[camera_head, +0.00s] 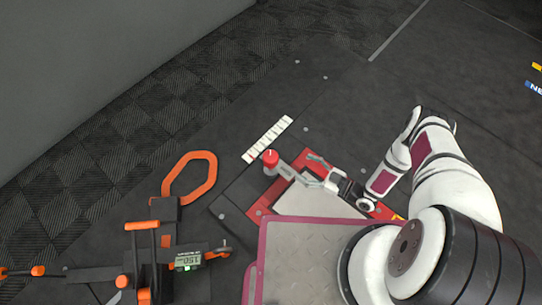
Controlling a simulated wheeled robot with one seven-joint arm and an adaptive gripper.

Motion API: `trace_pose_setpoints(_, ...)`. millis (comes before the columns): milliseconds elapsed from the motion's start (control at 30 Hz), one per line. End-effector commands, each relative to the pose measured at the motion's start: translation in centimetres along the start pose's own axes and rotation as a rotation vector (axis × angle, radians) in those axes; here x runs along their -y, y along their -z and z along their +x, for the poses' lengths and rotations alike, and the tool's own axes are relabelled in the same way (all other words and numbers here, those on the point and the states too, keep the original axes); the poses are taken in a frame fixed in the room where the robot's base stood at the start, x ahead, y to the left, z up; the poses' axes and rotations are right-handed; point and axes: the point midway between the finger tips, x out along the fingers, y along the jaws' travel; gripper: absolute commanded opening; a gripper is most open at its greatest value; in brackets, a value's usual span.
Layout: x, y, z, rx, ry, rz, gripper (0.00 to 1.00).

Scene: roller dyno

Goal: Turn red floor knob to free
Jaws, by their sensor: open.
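The red knob (270,158) shows near the middle of the head view, with a small pale mark on its top. A grey piece with lettering (288,172) lies beside it on the right. My gripper (312,170) is just right of the knob, with its fingers spread and pointing left toward it. The fingers look empty and apart from the knob. The fingertips partly overlap the grey piece and the red frame. I cannot read the lettering or tell the knob's setting.
A red frame (259,207) around a grey plate lies under my gripper. A white segmented strip (267,139) lies above the knob. An orange ring handle (190,178) and a device with a green display (188,261) are at the lower left. Dark floor is clear at the top.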

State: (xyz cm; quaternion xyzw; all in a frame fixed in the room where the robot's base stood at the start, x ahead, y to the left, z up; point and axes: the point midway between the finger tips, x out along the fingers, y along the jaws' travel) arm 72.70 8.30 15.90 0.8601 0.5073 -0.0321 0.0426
Motion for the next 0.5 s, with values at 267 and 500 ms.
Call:
trace_pose_setpoints(267, 3.6, 0.0, 0.0, -0.101, 0.0, 0.04, 0.69)
trace_pose_setpoints(500, 3.6, 0.3, 3.4, -0.102, 0.001, 0.04, 0.69)
